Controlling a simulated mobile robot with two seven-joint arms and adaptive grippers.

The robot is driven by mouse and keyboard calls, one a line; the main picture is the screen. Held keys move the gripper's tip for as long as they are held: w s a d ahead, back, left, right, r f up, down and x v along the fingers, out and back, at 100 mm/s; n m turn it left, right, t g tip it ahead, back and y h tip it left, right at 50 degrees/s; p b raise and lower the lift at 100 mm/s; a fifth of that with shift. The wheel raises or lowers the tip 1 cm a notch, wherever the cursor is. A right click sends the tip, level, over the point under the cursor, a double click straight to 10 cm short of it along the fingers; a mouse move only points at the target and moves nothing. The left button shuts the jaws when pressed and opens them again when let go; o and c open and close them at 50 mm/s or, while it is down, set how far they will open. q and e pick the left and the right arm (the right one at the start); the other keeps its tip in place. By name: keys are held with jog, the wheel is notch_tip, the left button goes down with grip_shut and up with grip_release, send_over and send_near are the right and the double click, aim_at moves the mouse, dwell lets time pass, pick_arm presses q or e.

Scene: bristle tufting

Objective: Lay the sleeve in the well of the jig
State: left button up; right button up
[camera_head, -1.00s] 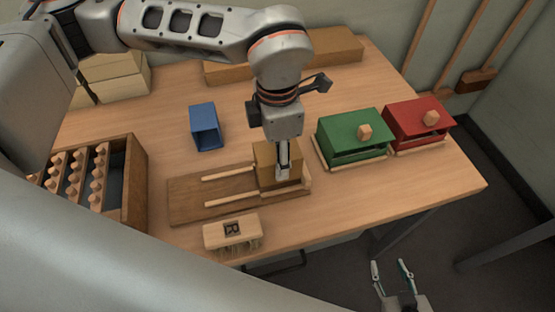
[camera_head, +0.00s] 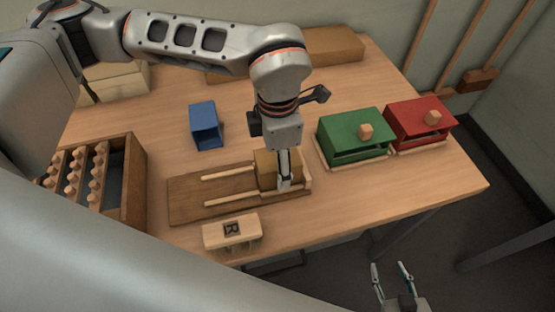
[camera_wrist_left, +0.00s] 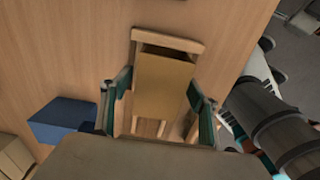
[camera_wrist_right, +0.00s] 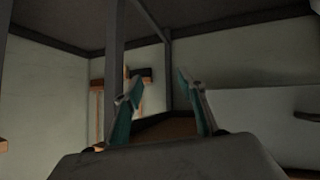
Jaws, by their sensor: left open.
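The ochre sleeve (camera_head: 264,165), a hollow box with an open dark end, lies at the right end of the wooden jig (camera_head: 184,203). It also shows in the left wrist view (camera_wrist_left: 165,85), lengthwise against the jig's end bar (camera_wrist_left: 185,44). It looks flat and in line with the rails; its underside is hidden. My left gripper (camera_head: 284,186) is down at the sleeve, open, with one finger on each side of it; gaps show beside it in the left wrist view. My right gripper (camera_head: 391,265) is open and empty, off the table's front edge.
A blue open box (camera_head: 205,125) stands behind the jig. A block stamped R (camera_head: 230,230) lies in front, and a wooden rack of pegs (camera_head: 133,180) stands left. The table's right front corner is clear.

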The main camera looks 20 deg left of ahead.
pick_arm(q)
notch_tip(320, 180, up, 12)
jog(key=p, duration=0.1)
dwell(0.4)
jog(key=shift+s, duration=0.1)
dwell(0.4)
